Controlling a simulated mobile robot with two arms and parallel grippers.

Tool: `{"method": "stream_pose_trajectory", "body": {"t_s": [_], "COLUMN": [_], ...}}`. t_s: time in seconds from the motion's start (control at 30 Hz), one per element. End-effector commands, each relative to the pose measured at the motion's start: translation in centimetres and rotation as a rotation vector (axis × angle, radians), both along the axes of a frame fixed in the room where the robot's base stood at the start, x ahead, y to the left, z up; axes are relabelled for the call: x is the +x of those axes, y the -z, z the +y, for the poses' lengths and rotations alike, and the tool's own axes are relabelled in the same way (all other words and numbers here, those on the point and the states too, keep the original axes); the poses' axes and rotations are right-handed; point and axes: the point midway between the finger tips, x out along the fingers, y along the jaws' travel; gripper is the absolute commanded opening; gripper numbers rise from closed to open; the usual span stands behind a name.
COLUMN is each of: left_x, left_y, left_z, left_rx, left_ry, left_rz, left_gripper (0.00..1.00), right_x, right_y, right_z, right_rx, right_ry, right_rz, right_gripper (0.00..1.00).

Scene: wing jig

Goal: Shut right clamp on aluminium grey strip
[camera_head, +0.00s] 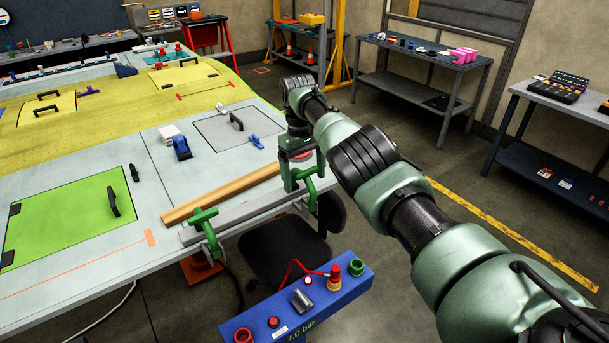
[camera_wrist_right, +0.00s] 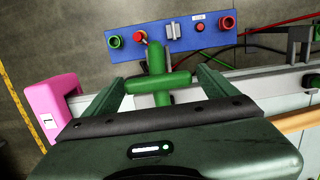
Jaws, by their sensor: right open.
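The aluminium grey strip (camera_head: 250,212) lies along the front edge of the wing table, beside a wooden strip (camera_head: 222,196). The green right clamp (camera_head: 309,196) stands at the strip's right end. Another green clamp (camera_head: 206,228) sits near its left end. My right gripper (camera_head: 302,176) is above the right clamp, pointing down. In the right wrist view my right gripper (camera_wrist_right: 160,78) is open, with the clamp's green bar handle (camera_wrist_right: 155,82) between its fingers. I cannot tell whether the clamp touches the strip. My left gripper is not in view.
A blue control box (camera_head: 297,303) with knobs stands in front of the table. A dark chair (camera_head: 285,250) is below the table edge. A pink block (camera_wrist_right: 58,105) is beside the gripper in the right wrist view. Blue and white pieces lie on the table.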

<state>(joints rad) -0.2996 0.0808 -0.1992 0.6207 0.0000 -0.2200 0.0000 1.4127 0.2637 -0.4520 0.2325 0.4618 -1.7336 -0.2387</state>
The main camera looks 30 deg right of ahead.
Motion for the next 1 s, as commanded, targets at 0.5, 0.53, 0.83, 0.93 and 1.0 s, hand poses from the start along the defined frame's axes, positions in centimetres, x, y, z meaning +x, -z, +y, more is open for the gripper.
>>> {"method": "stream_pose_trajectory", "body": {"t_s": [0.5, 0.53, 0.83, 0.93, 1.0], "left_x": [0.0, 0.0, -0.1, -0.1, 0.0], "left_y": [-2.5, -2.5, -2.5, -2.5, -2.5], "left_z": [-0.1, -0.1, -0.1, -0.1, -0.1], "left_rx": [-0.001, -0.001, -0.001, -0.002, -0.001], "left_ry": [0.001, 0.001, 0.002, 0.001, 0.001], "left_rz": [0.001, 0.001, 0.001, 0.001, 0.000], "left_gripper": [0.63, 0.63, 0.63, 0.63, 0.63], "right_x": [0.0, 0.0, 0.0, 0.0, 0.0], "right_y": [-5.9, -5.8, -5.8, -5.8, -5.8], "right_z": [0.0, 0.0, 0.0, 0.0, 0.0], "right_rx": [-0.001, -0.001, 0.000, 0.000, -0.001], "right_ry": [0.003, 0.003, 0.003, 0.003, 0.003], "right_rz": [0.003, 0.003, 0.002, 0.002, 0.003], "right_gripper": [0.87, 0.87, 0.87, 0.87, 0.87]}}
